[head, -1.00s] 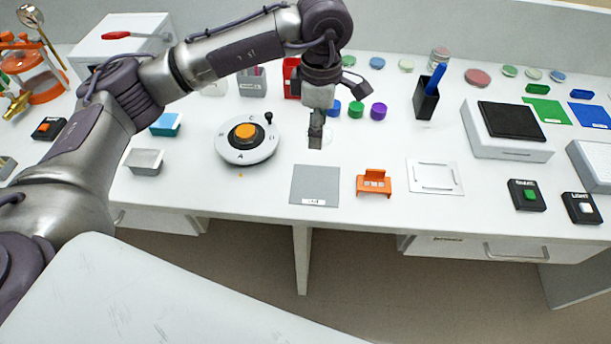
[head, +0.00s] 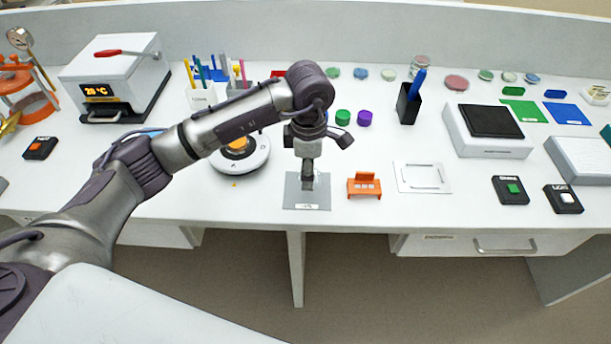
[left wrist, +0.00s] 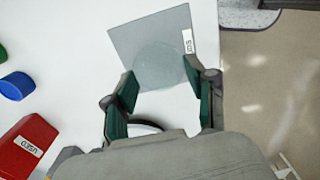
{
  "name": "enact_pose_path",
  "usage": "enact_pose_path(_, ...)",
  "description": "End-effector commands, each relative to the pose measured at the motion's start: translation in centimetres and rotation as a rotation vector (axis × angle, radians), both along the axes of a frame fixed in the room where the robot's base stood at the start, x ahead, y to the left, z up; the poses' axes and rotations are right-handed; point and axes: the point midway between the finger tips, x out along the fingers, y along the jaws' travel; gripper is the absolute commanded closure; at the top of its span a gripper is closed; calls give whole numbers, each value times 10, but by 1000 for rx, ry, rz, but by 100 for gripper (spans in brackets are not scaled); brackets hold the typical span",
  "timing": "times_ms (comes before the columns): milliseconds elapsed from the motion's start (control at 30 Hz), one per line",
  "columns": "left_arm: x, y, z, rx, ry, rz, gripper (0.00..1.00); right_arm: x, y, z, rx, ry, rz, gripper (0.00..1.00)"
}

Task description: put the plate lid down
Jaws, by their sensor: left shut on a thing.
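My left gripper (head: 308,182) is over the grey square mat (head: 294,198) near the front edge of the bench. In the left wrist view its two green-padded fingers (left wrist: 160,80) are shut on the plate lid (left wrist: 160,62), a clear, faint round disc. The lid lies over the grey mat (left wrist: 125,40), which has a small white label at its edge. I cannot tell whether the lid touches the mat. In the head view the lid is too faint to make out. My right gripper is not in view.
An orange holder (head: 364,186) stands just right of the mat, with a white framed plate (head: 422,177) beyond it. A round dial device (head: 255,160) with an orange centre is behind to the left. A red box labelled USED (left wrist: 27,143) shows in the left wrist view.

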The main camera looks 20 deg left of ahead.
Motion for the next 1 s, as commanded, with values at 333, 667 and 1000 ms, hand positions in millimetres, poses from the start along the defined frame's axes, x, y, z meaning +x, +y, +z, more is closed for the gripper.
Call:
enact_pose_path(333, 0, 6, -29, 0, 4, 0, 57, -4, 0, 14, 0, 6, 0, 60)
enact_pose_path(667, 2, 6, -45, 1, -2, -1, 57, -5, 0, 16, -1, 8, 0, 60)
enact_pose_path(1000, 1, 6, -47, 0, -1, -1, 19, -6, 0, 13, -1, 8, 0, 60)
